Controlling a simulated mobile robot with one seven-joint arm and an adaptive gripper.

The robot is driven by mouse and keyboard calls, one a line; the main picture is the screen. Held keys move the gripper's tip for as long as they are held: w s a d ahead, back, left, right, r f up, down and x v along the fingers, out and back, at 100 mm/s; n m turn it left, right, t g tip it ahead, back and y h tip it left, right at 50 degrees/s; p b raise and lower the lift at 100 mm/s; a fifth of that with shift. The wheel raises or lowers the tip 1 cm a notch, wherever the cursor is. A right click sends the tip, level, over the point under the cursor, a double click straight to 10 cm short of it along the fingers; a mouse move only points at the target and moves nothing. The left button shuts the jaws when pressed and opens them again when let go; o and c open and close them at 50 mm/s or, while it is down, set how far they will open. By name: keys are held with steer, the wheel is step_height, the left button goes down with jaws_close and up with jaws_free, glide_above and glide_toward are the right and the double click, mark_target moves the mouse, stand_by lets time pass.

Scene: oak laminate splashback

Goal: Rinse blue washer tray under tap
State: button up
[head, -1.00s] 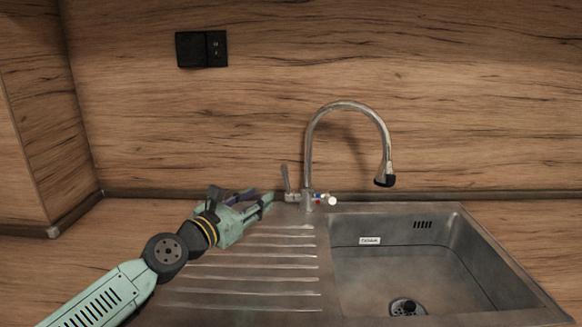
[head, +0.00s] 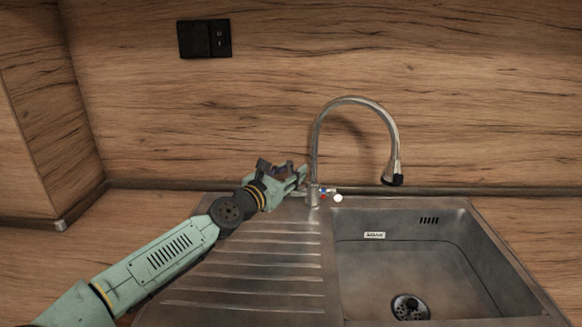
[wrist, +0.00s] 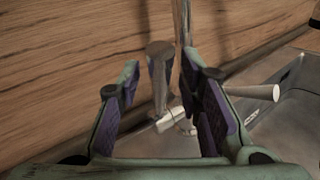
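The tap (head: 315,140) is a chrome gooseneck at the sink's back edge, with its dark-tipped nozzle (head: 393,177) over the basin. Small red, blue and white parts show at its base. My gripper (head: 296,176) is at the left side of the tap base, above the drainboard's back edge. In the wrist view my gripper (wrist: 163,78) is open, and the tap's upright metal lever (wrist: 160,65) stands between its fingers, apart from both. The lever is hidden behind my gripper in the head view. No blue washer tray shows in any view.
The steel sink basin (head: 375,265), with a drain (head: 408,307), is empty at right. The ribbed drainboard (head: 265,268) is bare. The wooden splashback (head: 470,90) stands close behind the tap. A black socket (head: 204,39) is on the wall.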

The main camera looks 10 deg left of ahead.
steer(key=shift+w, duration=0.15)
steer(key=shift+c, duration=0.3)
jaws_close()
stand_by(0.6)
